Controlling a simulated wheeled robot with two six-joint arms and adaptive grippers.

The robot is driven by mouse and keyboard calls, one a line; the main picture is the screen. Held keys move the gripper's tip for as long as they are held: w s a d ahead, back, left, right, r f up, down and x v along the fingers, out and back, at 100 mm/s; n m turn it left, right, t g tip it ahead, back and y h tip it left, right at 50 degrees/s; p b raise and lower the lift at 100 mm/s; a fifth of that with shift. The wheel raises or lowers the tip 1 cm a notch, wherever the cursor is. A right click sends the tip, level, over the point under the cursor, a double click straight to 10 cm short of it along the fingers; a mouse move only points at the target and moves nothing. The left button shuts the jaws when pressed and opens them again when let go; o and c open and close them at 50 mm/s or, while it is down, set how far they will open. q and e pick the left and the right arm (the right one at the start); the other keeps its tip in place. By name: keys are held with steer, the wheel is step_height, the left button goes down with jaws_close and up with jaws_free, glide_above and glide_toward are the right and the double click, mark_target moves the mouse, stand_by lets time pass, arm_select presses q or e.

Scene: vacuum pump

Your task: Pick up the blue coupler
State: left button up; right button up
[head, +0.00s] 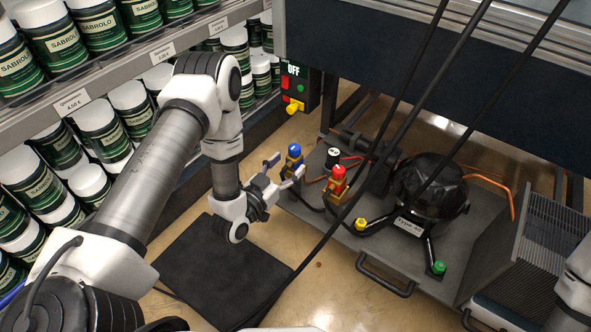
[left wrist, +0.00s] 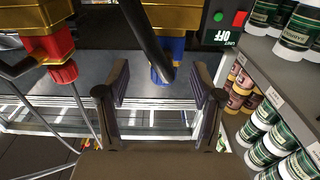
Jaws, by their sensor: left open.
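The blue coupler (head: 293,150) is the blue knob end on a yellow body at the left side of the pump tray. In the left wrist view the blue coupler (left wrist: 170,50) appears between and beyond the fingers, partly behind a dark hose. My left gripper (head: 284,168) is open, its fingertips close to the coupler. The open fingers also show in the left wrist view (left wrist: 161,88), with nothing held between them. Whether they touch the coupler cannot be told. My right gripper is not in view.
A red coupler (head: 338,173) stands to the right of the blue one. Dark hoses hang across the tray (head: 318,215). A black compressor (head: 430,185) sits farther right. A switch box (head: 299,84) reading OFF is behind. Shelves of cans (head: 100,130) line the left.

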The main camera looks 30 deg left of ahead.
mark_target(290, 160)
arm_select(q)
steer(key=w+b, duration=0.1)
steer(key=w, duration=0.2)
steer(key=w+b, duration=0.1)
steer(key=shift+w+f+b, duration=0.15)
steer(key=shift+f+b, duration=0.15)
steer(key=shift+w+r, duration=0.15)
jaws_close()
steer(key=shift+r, duration=0.1)
